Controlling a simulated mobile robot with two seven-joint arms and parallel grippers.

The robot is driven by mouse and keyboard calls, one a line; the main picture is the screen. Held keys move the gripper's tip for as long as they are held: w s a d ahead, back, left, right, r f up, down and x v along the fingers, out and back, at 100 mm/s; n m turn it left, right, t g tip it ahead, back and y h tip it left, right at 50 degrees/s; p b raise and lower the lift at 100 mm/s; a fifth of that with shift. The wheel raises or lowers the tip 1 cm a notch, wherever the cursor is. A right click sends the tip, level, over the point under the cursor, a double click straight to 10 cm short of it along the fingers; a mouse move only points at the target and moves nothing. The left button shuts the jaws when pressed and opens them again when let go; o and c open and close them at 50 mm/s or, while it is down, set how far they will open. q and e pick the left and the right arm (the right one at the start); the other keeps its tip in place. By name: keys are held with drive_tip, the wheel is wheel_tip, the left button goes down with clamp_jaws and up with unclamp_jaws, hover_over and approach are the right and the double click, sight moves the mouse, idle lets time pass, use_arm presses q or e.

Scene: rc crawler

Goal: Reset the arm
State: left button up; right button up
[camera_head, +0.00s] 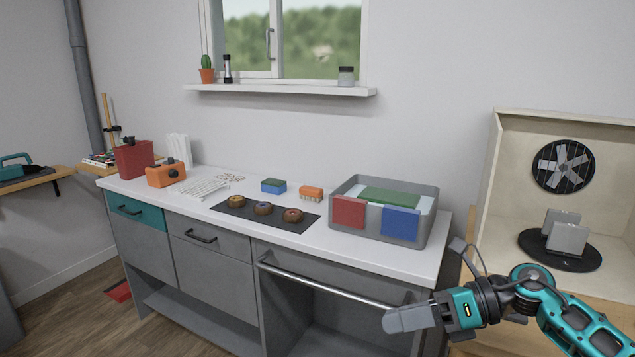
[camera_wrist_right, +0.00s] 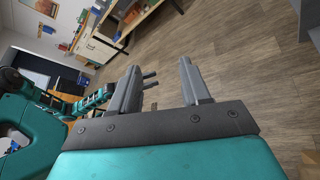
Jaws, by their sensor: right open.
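My right arm comes in from the lower right in the head view, and its gripper (camera_head: 408,318) is in front of the cabinet's right end, below the counter top. In the right wrist view the two grey fingers of the right gripper (camera_wrist_right: 165,88) stand apart with nothing between them, over the wooden floor. Part of my own teal body shows at the left of that view.
The white counter (camera_head: 250,238) holds a grey bin (camera_head: 432,215), a dark mat (camera_head: 232,208), a blue-green sponge (camera_head: 273,186), an orange brush (camera_head: 311,192) and red and orange canisters (camera_head: 166,175). A metal rail (camera_head: 325,285) runs along the cabinet front. A fan box (camera_head: 500,135) stands at right.

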drive_tip(key=s+a+m+t+y, duration=0.2)
drive_tip(key=a+m+t+y, duration=0.2)
drive_tip(key=m, duration=0.3)
drive_tip(key=s+d+f+m+t+h, duration=0.2)
drive_tip(key=s+f+m+h, duration=0.6)
drive_tip(key=f+m, duration=0.4)
drive_tip(key=s+d+f+m+t+h, duration=0.3)
drive_tip(key=f+m, duration=1)
drive_tip(key=m, duration=1)
drive_tip(key=s+d+h, duration=0.2)
drive_tip(key=s+h, duration=0.2)
drive_tip(key=h, duration=0.1)
drive_tip(key=shift+s+d, duration=0.3)
drive_tip(key=shift+s, duration=0.05)
drive_tip(key=shift+d+m, duration=0.1)
drive_tip(key=shift+m, duration=0.2)
